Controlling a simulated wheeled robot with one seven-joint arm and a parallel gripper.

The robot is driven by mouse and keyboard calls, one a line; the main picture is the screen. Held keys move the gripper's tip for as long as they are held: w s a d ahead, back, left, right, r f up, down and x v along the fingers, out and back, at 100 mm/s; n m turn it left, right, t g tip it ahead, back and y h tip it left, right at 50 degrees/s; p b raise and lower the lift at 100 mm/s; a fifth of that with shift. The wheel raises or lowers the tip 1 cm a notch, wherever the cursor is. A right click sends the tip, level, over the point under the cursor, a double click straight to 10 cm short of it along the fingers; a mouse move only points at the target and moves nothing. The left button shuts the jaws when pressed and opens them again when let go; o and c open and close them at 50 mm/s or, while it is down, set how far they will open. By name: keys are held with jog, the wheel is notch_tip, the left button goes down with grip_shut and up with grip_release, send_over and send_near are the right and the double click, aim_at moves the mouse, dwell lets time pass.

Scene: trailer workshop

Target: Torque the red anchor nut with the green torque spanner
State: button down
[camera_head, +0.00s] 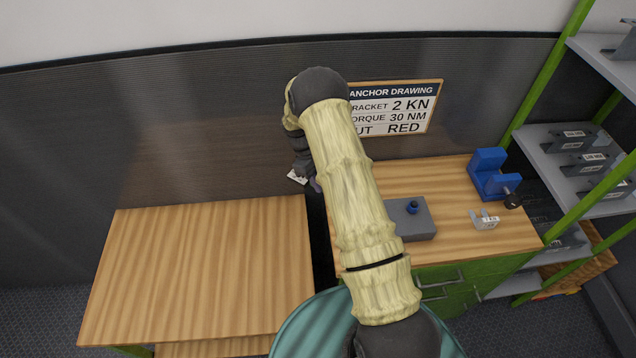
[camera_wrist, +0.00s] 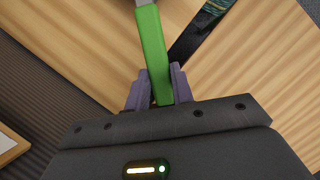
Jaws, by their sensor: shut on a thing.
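My gripper (camera_wrist: 157,78) is shut on the green handle of the torque spanner (camera_wrist: 152,45) in the wrist view. The handle runs up out of the jaws to a grey part at the top edge; the far end is out of frame. In the head view my arm hides most of the gripper, which is over the gap between the two benches. A grey block (camera_head: 419,229) with a blue round piece (camera_head: 412,207) on top sits on the right bench. I see no red nut in either view.
The left bench (camera_head: 200,265) is bare. The right bench (camera_head: 450,185) also holds a blue vise (camera_head: 492,178) and a small bracket (camera_head: 484,220) labelled 2 KN. A drawing board (camera_head: 408,108) on the wall reads 30 NM and RED. A green-framed shelf (camera_head: 560,150) stands at right.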

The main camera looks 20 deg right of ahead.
jog(key=shift+r, duration=0.15)
jog(key=shift+r+p, duration=0.7)
jog(key=shift+r, duration=0.4)
jog(key=shift+s+a, duration=0.2)
jog(key=shift+a, duration=0.1)
jog(key=s+a+n+t+b, duration=0.2)
jog(key=s+n+b, duration=0.3)
jog(key=s+n, duration=0.2)
jog(key=s+a+n+t+h+b, duration=0.1)
jog(key=s+a+n+t+b, duration=0.1)
jog(key=s+n, duration=0.4)
jog(key=s+a+b, duration=0.1)
jog(key=s+b, duration=0.1)
jog(key=s, duration=0.3)
jog(key=shift+s+n+t+b, duration=0.2)
jog(key=shift+n+t+b, duration=0.15)
jog(key=shift+n+t, duration=0.05)
